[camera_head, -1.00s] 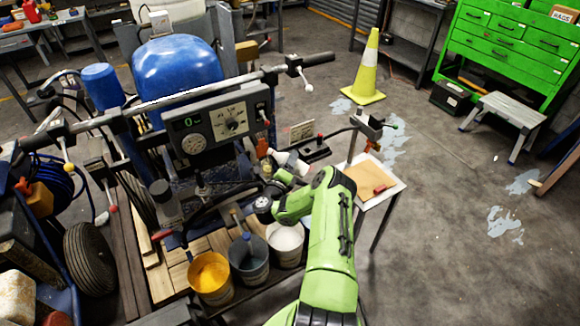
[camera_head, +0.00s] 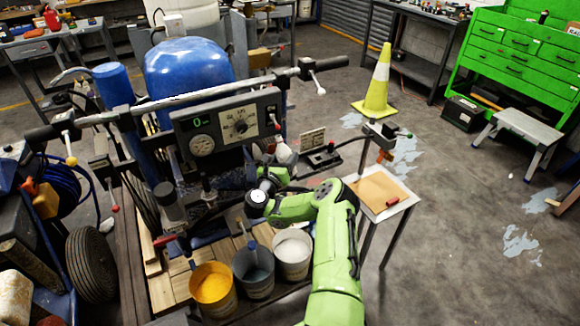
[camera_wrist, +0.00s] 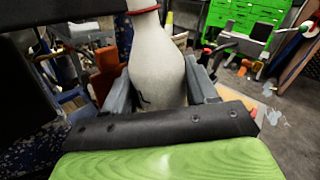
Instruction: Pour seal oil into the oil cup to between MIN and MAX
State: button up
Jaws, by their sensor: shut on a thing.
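My gripper (camera_wrist: 158,92) is shut on a white bottle (camera_wrist: 157,62), with grey fingers on both sides of its body. The bottle's narrowing neck has a red ring (camera_wrist: 143,11) and points to the top of the wrist view; its tip is out of frame. In the head view the bottle (camera_head: 283,152) is a small pale shape below the right end of the control panel, largely hidden by my wrist. My fingers are hidden there. I cannot make out the oil cup or its MIN and MAX marks, nor any oil flowing.
The striper's control panel (camera_head: 228,124) and handlebar (camera_head: 180,103) are close to my wrist. Yellow (camera_head: 213,289), grey (camera_head: 254,275) and white (camera_head: 292,254) paint buckets stand below. A small side table (camera_head: 403,203) is at right. A dark block (camera_wrist: 60,25) fills the wrist view's upper left.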

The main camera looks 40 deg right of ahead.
aim_at(282, 154)
jog(key=shift+r+m, duration=1.5)
jog(key=shift+r, duration=0.1)
jog(key=shift+f, duration=0.1)
